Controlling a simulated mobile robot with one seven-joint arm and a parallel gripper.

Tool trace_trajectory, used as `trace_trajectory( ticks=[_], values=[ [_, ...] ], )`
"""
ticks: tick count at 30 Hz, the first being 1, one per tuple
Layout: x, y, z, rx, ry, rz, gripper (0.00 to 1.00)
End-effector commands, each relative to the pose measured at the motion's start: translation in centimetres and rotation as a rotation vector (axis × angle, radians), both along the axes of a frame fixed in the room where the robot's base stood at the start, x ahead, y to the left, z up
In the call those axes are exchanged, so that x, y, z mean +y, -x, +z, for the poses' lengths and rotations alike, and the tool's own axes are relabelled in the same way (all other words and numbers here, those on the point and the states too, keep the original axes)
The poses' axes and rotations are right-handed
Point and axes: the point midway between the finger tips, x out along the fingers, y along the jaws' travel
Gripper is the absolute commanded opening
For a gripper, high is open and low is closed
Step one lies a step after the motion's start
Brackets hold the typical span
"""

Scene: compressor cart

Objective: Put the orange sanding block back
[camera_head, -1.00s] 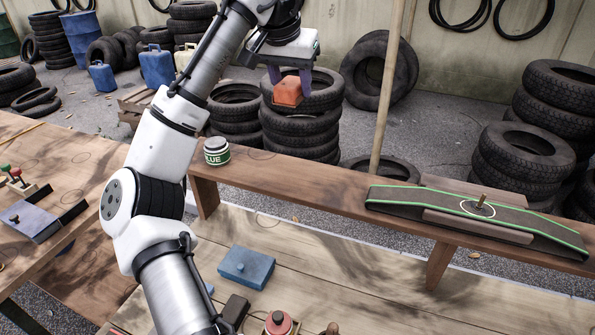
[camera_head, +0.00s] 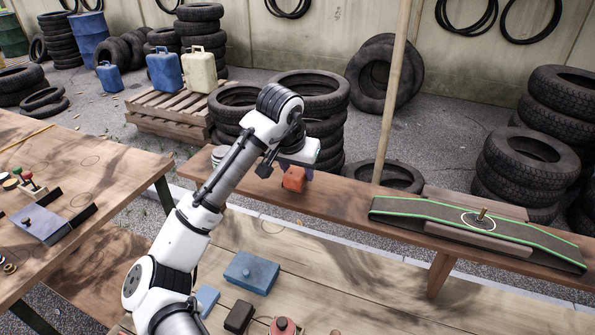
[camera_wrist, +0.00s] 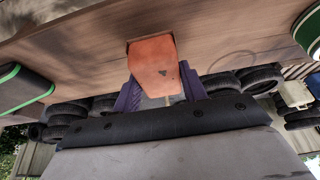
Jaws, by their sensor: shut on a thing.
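The orange sanding block (camera_head: 294,179) is held between the purple fingers of my gripper (camera_head: 296,170), low over the raised wooden plank shelf (camera_head: 335,194). In the wrist view the orange block (camera_wrist: 153,66) sits between the two purple fingers (camera_wrist: 162,92), with the plank's surface close beyond it. I cannot tell whether the block touches the plank. A drawn ring (camera_wrist: 234,60) shows on the plank in the wrist view, to the right of the block.
A dark, green-edged belt (camera_head: 400,209) with a peg lies on the plank's right part. A jar labelled GLUE (camera_head: 218,154) stands left, partly hidden by my arm. A blue block (camera_head: 251,272) lies on the lower bench. A pole (camera_head: 391,95) rises behind the plank.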

Motion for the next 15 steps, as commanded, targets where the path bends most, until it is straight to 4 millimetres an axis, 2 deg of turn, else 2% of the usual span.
trace_trajectory(
  ticks=[4,14,15],
  values=[
    [0.0,0.0,-1.4,-0.001,0.0,-0.001,0.21],
    [0.0,0.0,-1.7,-0.001,0.0,-0.001,0.21],
    [0.0,0.0,-1.8,-0.001,0.0,-0.001,0.44]
  ],
)
